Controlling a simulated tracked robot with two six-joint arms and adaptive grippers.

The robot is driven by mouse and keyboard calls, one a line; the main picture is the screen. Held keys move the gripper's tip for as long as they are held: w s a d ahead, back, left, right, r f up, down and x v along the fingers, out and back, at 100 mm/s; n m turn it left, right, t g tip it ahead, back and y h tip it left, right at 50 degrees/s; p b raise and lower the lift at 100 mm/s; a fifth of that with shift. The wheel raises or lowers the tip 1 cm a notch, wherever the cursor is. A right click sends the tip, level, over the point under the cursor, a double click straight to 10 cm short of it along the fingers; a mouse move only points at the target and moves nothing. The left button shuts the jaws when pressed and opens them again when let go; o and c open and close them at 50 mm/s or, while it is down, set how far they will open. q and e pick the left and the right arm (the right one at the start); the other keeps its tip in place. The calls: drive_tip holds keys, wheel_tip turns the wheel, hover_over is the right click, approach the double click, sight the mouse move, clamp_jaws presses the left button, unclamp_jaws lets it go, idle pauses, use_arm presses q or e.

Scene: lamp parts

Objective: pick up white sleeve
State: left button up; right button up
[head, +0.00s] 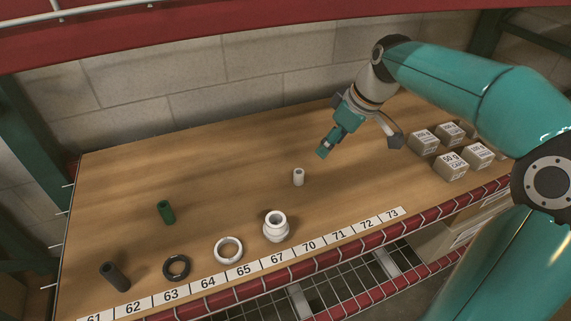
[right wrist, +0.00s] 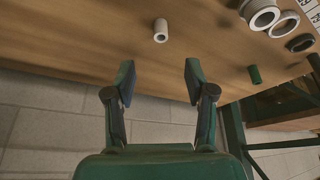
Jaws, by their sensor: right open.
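The white sleeve (head: 298,177) is a small upright tube on the wooden table, near the middle in the head view. It also shows in the right wrist view (right wrist: 160,31), ahead of the fingertips and between their lines. My right gripper (head: 325,148) is above the table, behind and to the right of the sleeve in the head view, and apart from it. In the right wrist view its two fingers (right wrist: 158,80) are spread wide with nothing between them. My left gripper is not in view.
A white socket (head: 275,228), white ring (head: 228,250), black ring (head: 176,267), dark tube (head: 115,276) and green tube (head: 166,212) stand to the left and front. Several labelled boxes (head: 451,166) are at the right. A block wall (head: 200,100) rises behind the table (head: 230,190).

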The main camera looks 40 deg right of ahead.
drive_tip(key=b, duration=0.2)
hover_over(299, 174)
drive_tip(key=s, duration=0.4)
drive_tip(key=f, duration=1)
drive_tip(key=shift+w+d+f, duration=0.15)
drive_tip(key=shift+w+f, duration=0.05)
drive_tip(key=shift+f, duration=0.05)
drive_tip(key=shift+w+a+r+b+x, duration=0.1)
drive_tip(key=shift+w+b+x, duration=0.1)
drive_tip(key=shift+x, duration=0.7)
drive_tip(key=shift+w+a+r+b+x, duration=0.1)
drive_tip(key=shift+w+b+x, duration=0.1)
drive_tip(key=shift+x, duration=0.7)
drive_tip(key=shift+w+a+r+b+x, duration=0.1)
drive_tip(key=shift+w+b+x, duration=0.1)
drive_tip(key=shift+x, duration=0.65)
drive_tip(key=shift+s+f, duration=0.1)
drive_tip(key=shift+c, duration=0.3)
drive_tip(key=c, duration=0.9)
